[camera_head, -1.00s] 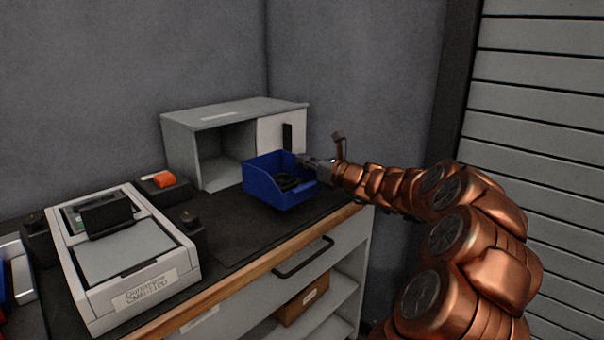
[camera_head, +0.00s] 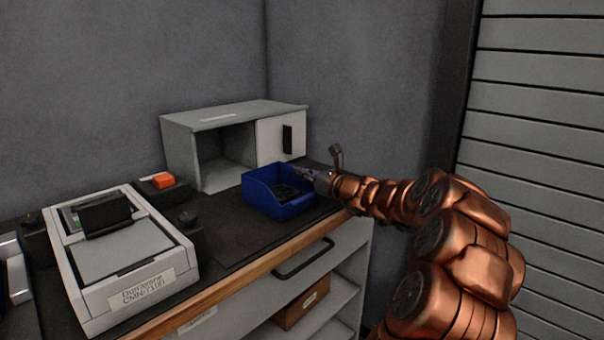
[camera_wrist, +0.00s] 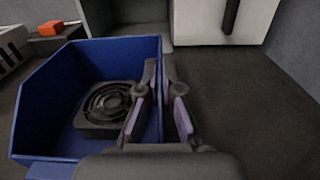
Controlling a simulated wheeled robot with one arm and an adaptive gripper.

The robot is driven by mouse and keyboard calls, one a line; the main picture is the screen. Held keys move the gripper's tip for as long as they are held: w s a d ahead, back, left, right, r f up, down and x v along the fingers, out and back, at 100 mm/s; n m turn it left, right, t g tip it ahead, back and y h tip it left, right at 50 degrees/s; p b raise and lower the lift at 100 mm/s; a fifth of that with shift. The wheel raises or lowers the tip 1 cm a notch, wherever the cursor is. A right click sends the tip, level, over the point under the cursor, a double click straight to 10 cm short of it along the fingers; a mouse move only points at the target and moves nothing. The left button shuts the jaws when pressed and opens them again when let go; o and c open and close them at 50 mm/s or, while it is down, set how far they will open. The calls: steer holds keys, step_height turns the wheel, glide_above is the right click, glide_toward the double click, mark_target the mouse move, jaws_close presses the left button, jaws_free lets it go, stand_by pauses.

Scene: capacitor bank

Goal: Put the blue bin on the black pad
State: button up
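The blue bin (camera_head: 284,210) sits on the dark countertop in front of the grey cabinet and looks level. In the wrist view the bin (camera_wrist: 98,60) holds a black fan (camera_wrist: 105,105). My gripper (camera_head: 303,173) is at the bin's right wall. In the wrist view my gripper (camera_wrist: 160,115) has one finger inside the wall and one outside, with gaps between the pads and the wall. It looks open. A dark, flat pad-like surface (camera_head: 222,232) covers the counter left of the bin; its border with the counter under the bin is hard to tell.
The grey cabinet (camera_head: 215,117) with an open left compartment stands behind the bin. A white device (camera_head: 130,255) and an orange item (camera_head: 163,180) on a black block are to the left. The wooden counter edge (camera_head: 230,275) runs in front.

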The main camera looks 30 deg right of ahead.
steer(key=o, duration=0.5)
steer(key=shift+c, duration=0.2)
steer(key=shift+s+r, duration=0.1)
steer(key=shift+r, duration=0.05)
steer(key=p+v, duration=0.2)
steer(key=v, duration=0.9)
steer(key=shift+s+d, duration=0.15)
steer(key=shift+s, duration=0.25)
